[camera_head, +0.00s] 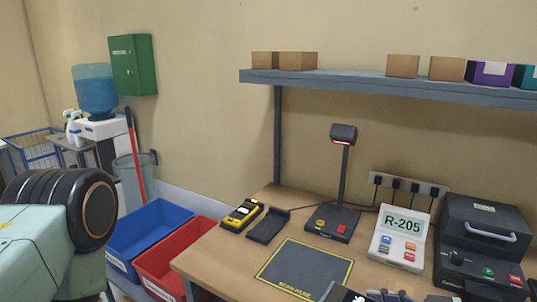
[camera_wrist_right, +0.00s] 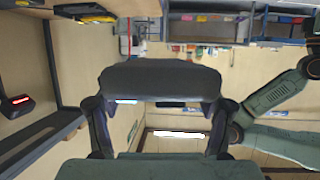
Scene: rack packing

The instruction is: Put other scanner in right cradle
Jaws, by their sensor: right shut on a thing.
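In the head view a yellow and black scanner (camera_head: 242,213) lies in the left cradle at the table's left side. The dark right cradle (camera_head: 267,227) beside it looks empty. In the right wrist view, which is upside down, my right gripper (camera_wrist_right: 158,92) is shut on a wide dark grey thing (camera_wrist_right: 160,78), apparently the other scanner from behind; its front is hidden. A yellow and black scanner also shows at the top of that view (camera_wrist_right: 88,14). Only dark parts at the bottom edge of the head view may belong to my right gripper. My left gripper is not in view.
A black mat (camera_head: 305,272) lies on the table in front. A stand with a red-lit head (camera_head: 343,135), an R-205 display (camera_head: 400,235) and a dark printer-like machine (camera_head: 485,240) stand behind and right. Blue (camera_head: 150,232) and red (camera_head: 180,258) bins are left, below the table. A shelf (camera_head: 390,85) hangs above.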

